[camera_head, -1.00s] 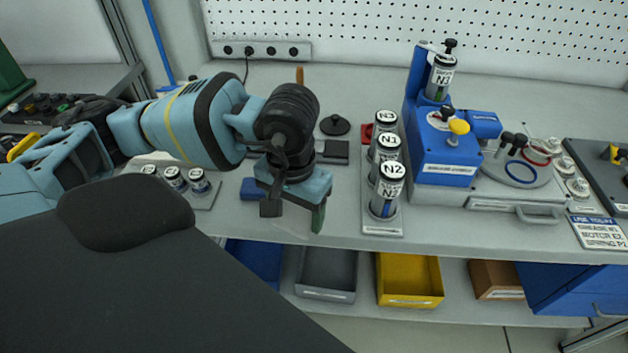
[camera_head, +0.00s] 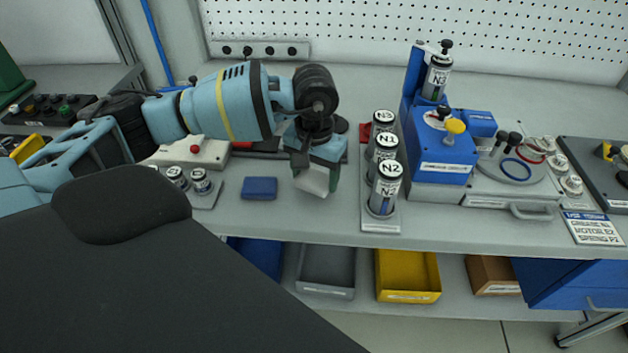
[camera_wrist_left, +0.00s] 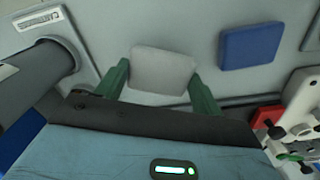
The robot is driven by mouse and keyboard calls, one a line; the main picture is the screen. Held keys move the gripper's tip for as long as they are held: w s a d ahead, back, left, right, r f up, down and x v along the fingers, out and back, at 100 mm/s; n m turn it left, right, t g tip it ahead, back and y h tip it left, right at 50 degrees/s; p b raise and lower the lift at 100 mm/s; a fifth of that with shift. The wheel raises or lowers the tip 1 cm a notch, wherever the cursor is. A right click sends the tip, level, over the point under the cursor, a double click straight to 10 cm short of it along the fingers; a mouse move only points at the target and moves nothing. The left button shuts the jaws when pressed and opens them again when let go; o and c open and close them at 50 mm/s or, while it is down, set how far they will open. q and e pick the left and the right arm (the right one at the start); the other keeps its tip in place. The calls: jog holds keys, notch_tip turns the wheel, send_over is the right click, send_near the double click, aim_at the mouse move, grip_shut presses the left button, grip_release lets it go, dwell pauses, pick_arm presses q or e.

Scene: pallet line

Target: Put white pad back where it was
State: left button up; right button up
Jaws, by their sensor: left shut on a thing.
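My left gripper (camera_head: 316,180) hangs over the bench, left of the rack of labelled canisters. It is shut on the white pad (camera_head: 313,181), whose pale face shows below the gripper. In the left wrist view the white pad (camera_wrist_left: 163,69) sits between the two green fingertips (camera_wrist_left: 161,88). A blue pad (camera_head: 260,188) lies on the bench to the left of the gripper, apart from it. It also shows in the left wrist view (camera_wrist_left: 251,46). I cannot tell whether the white pad touches the bench. My right gripper is out of view.
The canister rack (camera_head: 381,226) stands close to the right of my gripper. A blue machine (camera_head: 444,152) stands beyond it. Several small canisters (camera_head: 200,180) stand on a plate at left. Bare bench lies in front of the gripper, up to the front edge above the bins (camera_head: 408,295).

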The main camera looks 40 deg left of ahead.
aim_at(314, 178)
pick_arm(q)
jog(key=shift+f, duration=1.25)
jog(key=shift+f, duration=0.1)
jog(key=shift+f, duration=0.15)
jog(key=o, duration=0.9)
jog(key=shift+o, duration=0.2)
notch_tip(314, 178, up, 13)
jog(key=shift+f, duration=0.2)
